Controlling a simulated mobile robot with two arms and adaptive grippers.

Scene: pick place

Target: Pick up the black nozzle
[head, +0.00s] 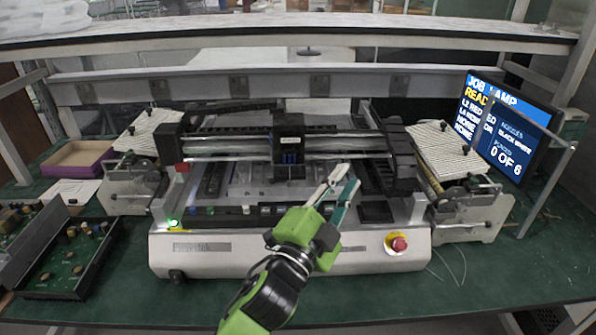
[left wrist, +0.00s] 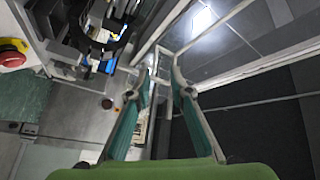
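My left gripper (head: 338,188) reaches over the front of the pick-and-place machine (head: 220,258), to the right of its middle. Its two fingers are apart and nothing is held between them; the left wrist view also shows the open fingers (left wrist: 158,92). A row of small coloured and dark pieces (head: 210,210) stands along the machine's front rail, left of my gripper. The black nozzle cannot be told apart for certain among these small parts. The placement head (head: 289,140) sits on the gantry behind. My right gripper is in neither view.
A red stop button (head: 398,244) is on the machine's front right. Feeders (head: 136,185) flank both sides. A monitor (head: 500,125) reading "0 OF 6" stands at right.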

